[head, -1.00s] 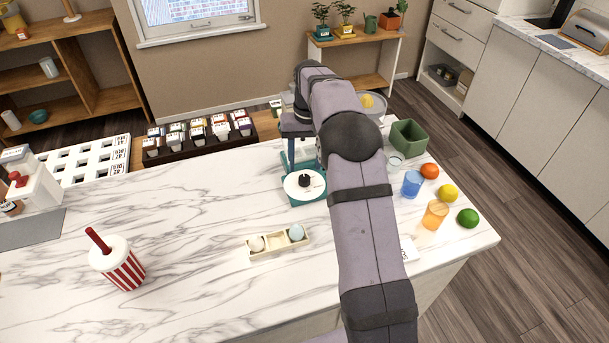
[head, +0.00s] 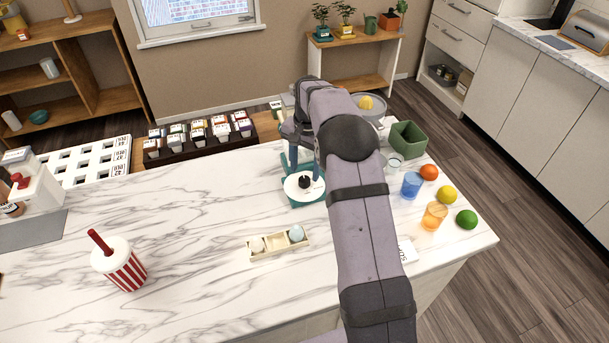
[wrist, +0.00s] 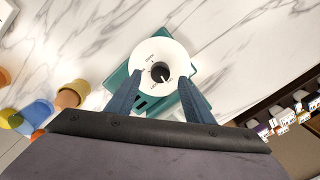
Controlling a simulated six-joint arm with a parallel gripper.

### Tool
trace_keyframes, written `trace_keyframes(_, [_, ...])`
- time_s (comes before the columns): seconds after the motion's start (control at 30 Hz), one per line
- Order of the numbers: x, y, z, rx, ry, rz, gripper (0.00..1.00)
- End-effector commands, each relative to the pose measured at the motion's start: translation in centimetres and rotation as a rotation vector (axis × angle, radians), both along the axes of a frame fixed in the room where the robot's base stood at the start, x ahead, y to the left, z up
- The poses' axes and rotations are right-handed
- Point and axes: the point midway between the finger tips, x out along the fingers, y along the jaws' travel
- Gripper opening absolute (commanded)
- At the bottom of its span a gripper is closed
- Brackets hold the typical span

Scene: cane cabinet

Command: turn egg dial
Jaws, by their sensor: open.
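The egg dial is a white disc (wrist: 166,53) with a black centre knob (wrist: 160,72), set on a teal base (wrist: 118,80). In the head view the white dial (head: 296,187) and its black knob (head: 305,182) sit on the counter just left of my arm. My gripper (wrist: 155,88) is open, its two dark blue fingers spread on either side of the dial's near edge in the wrist view. The knob lies between the finger lines, slightly beyond the tips. I cannot tell the fingers' height above the dial. My arm hides part of the base in the head view.
An egg tray (head: 279,245) and a striped cup (head: 125,270) stand on the marble counter to the left. Blue (head: 411,185) and orange (head: 433,215) cups, fruit and a green bin (head: 408,138) stand to the right. A rack of jars (head: 200,140) is behind.

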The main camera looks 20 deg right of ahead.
Motion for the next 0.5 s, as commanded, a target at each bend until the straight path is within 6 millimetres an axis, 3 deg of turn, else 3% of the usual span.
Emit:
trace_keyframes(0.23, [0.0,0.1,-2.9,0.001,0.003,0.001,0.47])
trace_keyframes(0.5, [0.1,0.2,-4.3,0.001,0.001,0.001,0.47])
